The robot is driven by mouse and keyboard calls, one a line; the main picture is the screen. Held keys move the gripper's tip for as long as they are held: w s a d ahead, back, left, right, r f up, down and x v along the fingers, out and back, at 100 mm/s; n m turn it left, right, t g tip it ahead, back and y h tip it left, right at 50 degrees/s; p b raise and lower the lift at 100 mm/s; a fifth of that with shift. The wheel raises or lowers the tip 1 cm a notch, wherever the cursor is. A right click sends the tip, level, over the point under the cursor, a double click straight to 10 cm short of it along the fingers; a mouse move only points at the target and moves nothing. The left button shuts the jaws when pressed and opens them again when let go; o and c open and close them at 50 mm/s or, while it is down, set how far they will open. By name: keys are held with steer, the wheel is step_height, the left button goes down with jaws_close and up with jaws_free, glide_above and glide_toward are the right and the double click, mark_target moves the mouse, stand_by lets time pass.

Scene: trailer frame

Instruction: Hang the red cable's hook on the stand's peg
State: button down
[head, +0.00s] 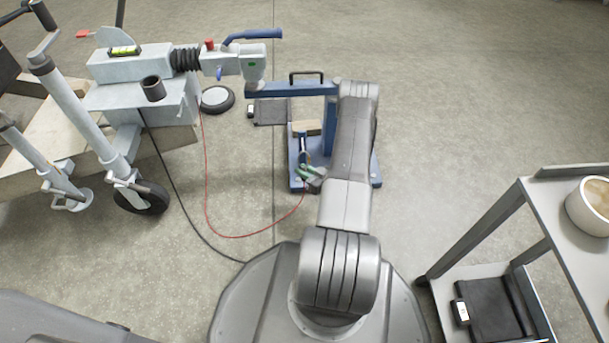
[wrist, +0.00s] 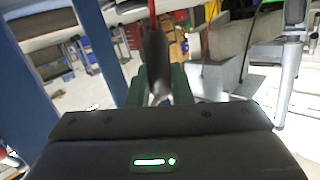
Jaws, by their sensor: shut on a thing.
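My gripper (head: 312,174) has green fingers and is low in front of the blue stand in the head view. In the wrist view my gripper (wrist: 160,82) is shut on a dark, rounded piece (wrist: 155,50), which looks like the end of the red cable. A red strand (wrist: 152,12) rises from it. In the head view the red cable (head: 208,190) hangs from the trailer coupling, loops low and runs up to my gripper. The blue stand (head: 290,88) has an upper beam and a floor base; my arm covers part of it. I cannot make out its peg.
The trailer's grey drawbar (head: 130,65) with its coupling is at the upper left. A black cable (head: 182,195) hangs from it towards my base. A grey cart (head: 540,200) with a white pot (head: 590,205) is at the right. The floor between is mostly clear.

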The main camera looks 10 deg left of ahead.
steer(key=shift+w+a+f+b, duration=0.1)
steer(key=shift+w+a+f, duration=0.1)
steer(key=shift+w, duration=0.45)
steer(key=shift+w+a+f+b, duration=0.15)
steer(key=shift+w+f, duration=0.1)
steer(key=shift+w, duration=0.45)
steer(key=shift+w+a+f+b, duration=0.1)
steer(key=shift+w+a+f, duration=0.1)
steer(key=shift+w, duration=0.45)
steer(key=c, duration=1.2)
jaws_free()
steer(key=p+v, duration=0.4)
steer(key=v, duration=0.9)
steer(key=shift+s+d, duration=0.2)
steer(key=shift+d, duration=0.1)
steer(key=shift+r, duration=0.1)
